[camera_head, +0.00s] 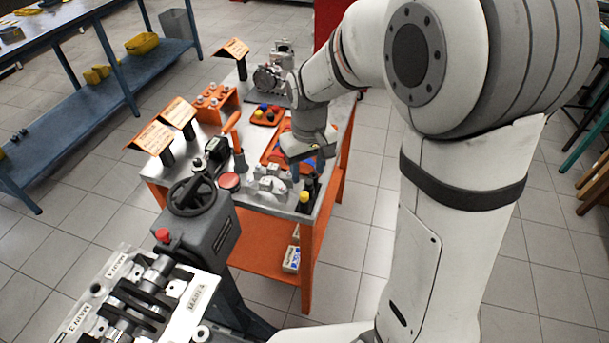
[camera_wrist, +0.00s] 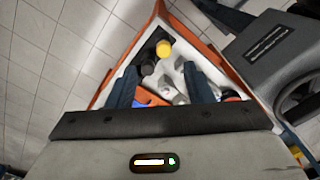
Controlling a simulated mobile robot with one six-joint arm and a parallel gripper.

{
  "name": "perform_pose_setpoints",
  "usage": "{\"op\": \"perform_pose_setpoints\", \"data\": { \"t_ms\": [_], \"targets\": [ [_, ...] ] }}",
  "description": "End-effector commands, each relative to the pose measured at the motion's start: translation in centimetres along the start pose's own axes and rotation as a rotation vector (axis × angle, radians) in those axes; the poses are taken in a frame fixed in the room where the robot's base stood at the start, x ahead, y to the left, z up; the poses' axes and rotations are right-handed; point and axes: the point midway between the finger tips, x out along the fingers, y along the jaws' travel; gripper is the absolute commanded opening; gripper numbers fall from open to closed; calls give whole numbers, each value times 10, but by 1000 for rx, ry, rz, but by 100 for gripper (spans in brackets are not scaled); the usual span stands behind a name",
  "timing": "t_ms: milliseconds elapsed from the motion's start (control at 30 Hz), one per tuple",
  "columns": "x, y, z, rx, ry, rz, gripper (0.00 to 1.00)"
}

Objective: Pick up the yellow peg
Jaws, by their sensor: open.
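The yellow peg (camera_head: 304,197) stands near the front right corner of the orange-edged work table, among dark pegs. In the wrist view the yellow peg (camera_wrist: 164,49) shows its round top beyond my fingertips, roughly between their lines. My gripper (camera_wrist: 161,82) is open, with its two dark fingers apart and nothing held between them. In the head view my gripper (camera_head: 306,172) hangs over the right side of the table, behind and above the peg. Its fingers are partly hidden there.
Dark pegs (camera_wrist: 148,67) stand close to the yellow one. Metal parts (camera_head: 268,184) lie left of it on the table. A grey machine with a handwheel (camera_head: 192,195) stands at the table's front left. An orange tray (camera_head: 272,153) lies farther back.

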Motion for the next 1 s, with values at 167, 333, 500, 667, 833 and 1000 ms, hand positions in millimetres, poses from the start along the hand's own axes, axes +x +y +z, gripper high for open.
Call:
{"op": "perform_pose_setpoints", "data": {
  "t_ms": [167, 333, 500, 667, 833, 1000],
  "targets": [
    [14, -4, -10, -24, -14, -3, 47],
    [33, -4, -9, -24, -16, -3, 47],
    [54, -6, -6, -23, -18, -3, 47],
    [77, -6, -5, -22, -15, -3, 47],
    [86, -6, -5, -22, -12, -2, 47],
    [86, -6, -5, -21, -12, -2, 47]
  ]
}}
